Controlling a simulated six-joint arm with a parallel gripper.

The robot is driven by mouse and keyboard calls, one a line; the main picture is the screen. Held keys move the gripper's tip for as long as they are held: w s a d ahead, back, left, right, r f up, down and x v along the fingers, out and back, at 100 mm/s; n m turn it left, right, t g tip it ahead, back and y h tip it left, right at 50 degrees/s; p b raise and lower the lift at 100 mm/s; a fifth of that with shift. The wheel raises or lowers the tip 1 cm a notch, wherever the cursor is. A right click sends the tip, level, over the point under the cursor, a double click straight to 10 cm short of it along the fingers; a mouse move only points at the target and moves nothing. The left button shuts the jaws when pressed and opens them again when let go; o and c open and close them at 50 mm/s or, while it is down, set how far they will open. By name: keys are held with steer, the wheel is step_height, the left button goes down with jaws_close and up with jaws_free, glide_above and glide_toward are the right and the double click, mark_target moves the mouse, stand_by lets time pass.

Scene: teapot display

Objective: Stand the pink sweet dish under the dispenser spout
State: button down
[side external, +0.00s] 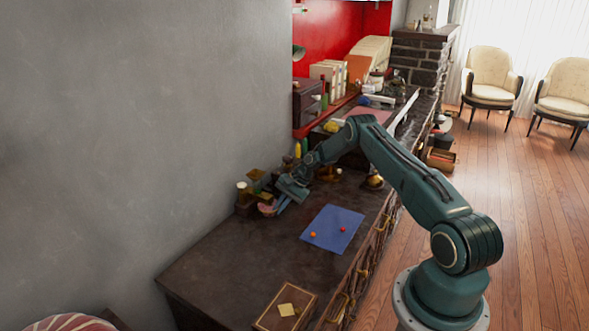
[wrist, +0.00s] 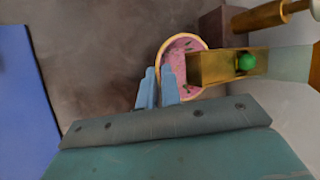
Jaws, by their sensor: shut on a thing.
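The pink sweet dish (wrist: 181,50), round with a yellow rim, is in the upper middle of the wrist view. My gripper (wrist: 158,74) is shut on its near left edge, one blue finger outside the rim and the other at the inside. The golden dispenser spout (wrist: 212,67), with a green sweet (wrist: 246,62) in its channel, reaches over the dish's right part and hides it. In the side view, my gripper (side external: 282,198) is low by the wall, with the dish (side external: 266,209) partly visible beside it. I cannot tell whether the dish touches the counter.
A blue mat (side external: 325,238) with an orange and a red ball lies on the dark counter (side external: 230,262). A wooden box (side external: 270,318) with a yellow piece on top is at the front. Small jars and bottles stand near the wall behind my gripper.

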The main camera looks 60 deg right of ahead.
stand_by(0.3)
steer(key=c, duration=1.5)
jaws_free()
steer(key=v, duration=1.3)
steer(key=shift+s+d+r, duration=0.15)
steer(key=shift+d+r, duration=0.05)
steer(key=shift+r, duration=0.15)
